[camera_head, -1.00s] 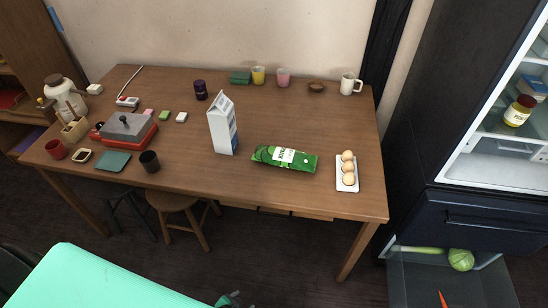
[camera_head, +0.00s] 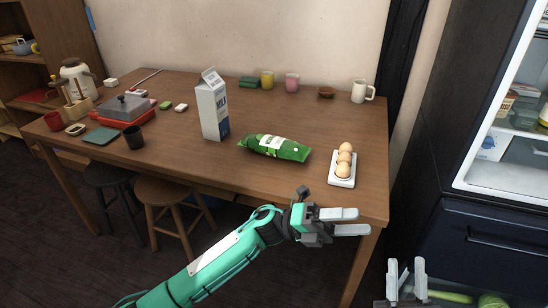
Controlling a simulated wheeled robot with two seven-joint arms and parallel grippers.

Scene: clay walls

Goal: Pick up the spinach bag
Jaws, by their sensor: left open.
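The green spinach bag (camera_head: 275,148) lies flat on the wooden table, between the milk carton and the egg tray. My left gripper (camera_head: 362,222) is open and empty at the table's front edge. It is in front of the bag and to its right, clear of it. My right gripper (camera_head: 406,272) shows at the bottom right, its two fingers apart and empty, in front of the fridge. The bag is fully in view.
A milk carton (camera_head: 211,106) stands left of the bag. A white tray (camera_head: 342,182) with eggs is on its right. Cups line the back, including a white mug (camera_head: 360,92). Stools (camera_head: 172,190) stand under the front edge. The open fridge (camera_head: 500,180) is at the right.

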